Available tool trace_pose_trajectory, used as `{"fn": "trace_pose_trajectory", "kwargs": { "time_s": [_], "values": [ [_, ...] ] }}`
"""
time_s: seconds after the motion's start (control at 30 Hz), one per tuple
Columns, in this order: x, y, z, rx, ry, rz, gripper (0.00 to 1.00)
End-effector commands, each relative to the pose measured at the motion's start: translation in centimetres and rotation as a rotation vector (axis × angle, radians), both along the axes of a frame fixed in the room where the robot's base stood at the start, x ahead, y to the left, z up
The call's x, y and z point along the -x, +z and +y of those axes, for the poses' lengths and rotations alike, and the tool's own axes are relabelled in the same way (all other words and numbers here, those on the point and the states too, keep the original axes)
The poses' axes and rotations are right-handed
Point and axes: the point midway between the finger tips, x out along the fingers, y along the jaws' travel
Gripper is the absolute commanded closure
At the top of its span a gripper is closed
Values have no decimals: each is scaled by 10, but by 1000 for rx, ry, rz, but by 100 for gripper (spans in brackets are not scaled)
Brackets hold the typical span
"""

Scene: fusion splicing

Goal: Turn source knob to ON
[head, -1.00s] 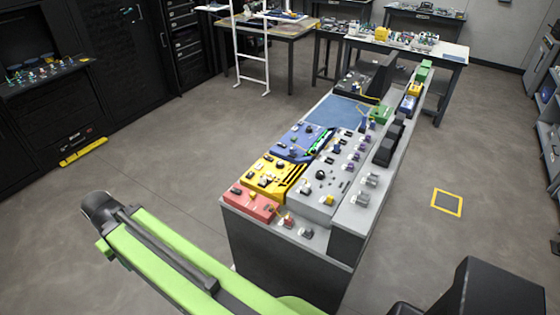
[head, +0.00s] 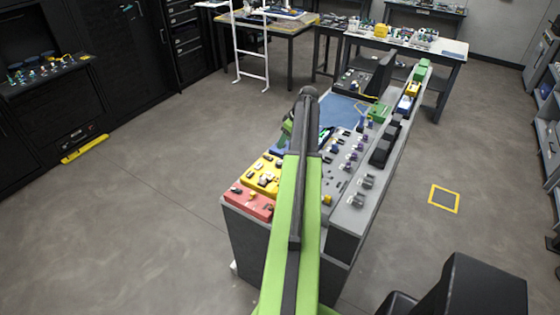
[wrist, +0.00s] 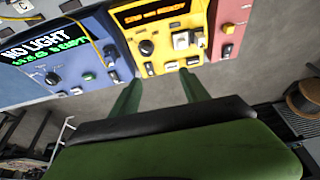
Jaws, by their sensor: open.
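My gripper (wrist: 161,77) is open and empty in the wrist view, its two green fingers apart near the lower edge of a yellow panel (wrist: 160,68). The yellow panel has a lit display, a dark round knob (wrist: 147,47) and pale switches. To its left, a blue panel (wrist: 100,37) has a screen reading "NO LIGHT" and a dark knob (wrist: 52,78). To its right is a red panel (wrist: 230,15) with small controls. I cannot tell which knob is the source knob. In the head view my arm partly hides the blue panel.
The panels lie along a long grey bench (head: 345,222) with more controls and dark boxes on its right side. A blue mat (head: 345,107) lies farther back. Worktables (head: 265,31) stand behind.

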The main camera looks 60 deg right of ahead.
Motion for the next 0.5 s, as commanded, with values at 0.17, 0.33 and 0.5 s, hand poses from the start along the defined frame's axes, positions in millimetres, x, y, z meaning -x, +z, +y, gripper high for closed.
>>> {"fn": "trace_pose_trajectory", "kwargs": {
  "time_s": [0.17, 0.33, 0.5],
  "values": [
    [30, 4, -31, 21, -5, -20, 46],
    [29, -1, -30, 21, -4, -19, 46],
    [23, -22, -30, 20, -4, -19, 46]
  ]
}}
